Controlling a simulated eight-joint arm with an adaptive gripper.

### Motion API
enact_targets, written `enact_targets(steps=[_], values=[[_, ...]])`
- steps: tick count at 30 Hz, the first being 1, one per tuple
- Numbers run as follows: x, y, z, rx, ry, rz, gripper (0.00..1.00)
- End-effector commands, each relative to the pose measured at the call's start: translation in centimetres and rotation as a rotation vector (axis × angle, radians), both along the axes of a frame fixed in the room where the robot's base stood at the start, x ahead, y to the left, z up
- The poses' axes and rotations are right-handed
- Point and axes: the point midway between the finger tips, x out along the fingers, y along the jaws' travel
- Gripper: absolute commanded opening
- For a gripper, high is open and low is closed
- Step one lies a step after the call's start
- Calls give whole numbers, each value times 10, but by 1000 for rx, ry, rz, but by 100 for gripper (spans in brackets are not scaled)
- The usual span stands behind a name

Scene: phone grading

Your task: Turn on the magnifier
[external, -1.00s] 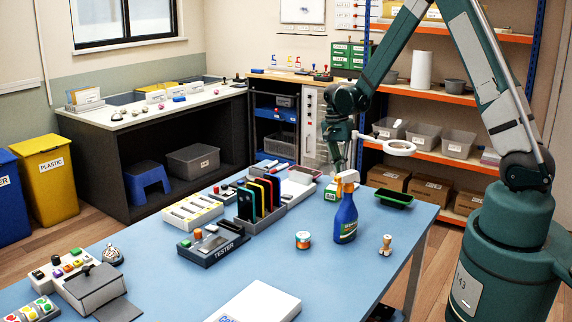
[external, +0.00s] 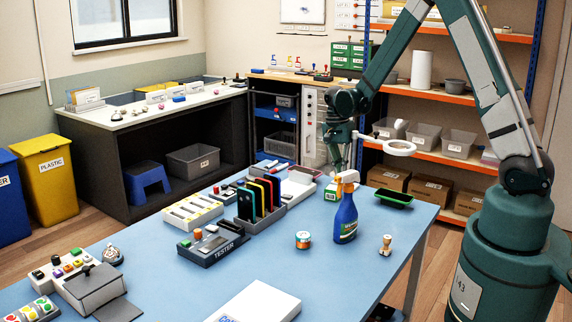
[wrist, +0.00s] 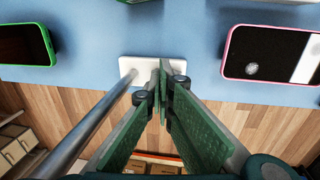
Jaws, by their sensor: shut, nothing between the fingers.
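The magnifier's white ring (external: 398,147) is on a thin arm above the back edge of the blue table in the external view. In the wrist view its grey pole (wrist: 95,122) rises from a white base plate (wrist: 135,64) at the table's edge. My gripper (external: 340,170) points down beside the pole. In the wrist view my gripper (wrist: 164,68) is shut and empty, with its fingertips over the base plate. The fingers hide part of the plate, and I cannot tell whether they touch it. No switch is clear to see.
A green-rimmed dark item (wrist: 24,45) and a pink-rimmed dark item (wrist: 272,52) lie on either side of the base. In the external view a spray bottle (external: 346,222) and a green-and-white box (external: 333,190) stand near my gripper.

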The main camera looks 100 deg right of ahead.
Motion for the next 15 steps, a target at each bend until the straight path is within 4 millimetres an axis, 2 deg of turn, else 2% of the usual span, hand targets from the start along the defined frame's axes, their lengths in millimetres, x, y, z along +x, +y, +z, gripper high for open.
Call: enact_targets(steps=[15], values=[[10,-10,0,0,0,0,0]])
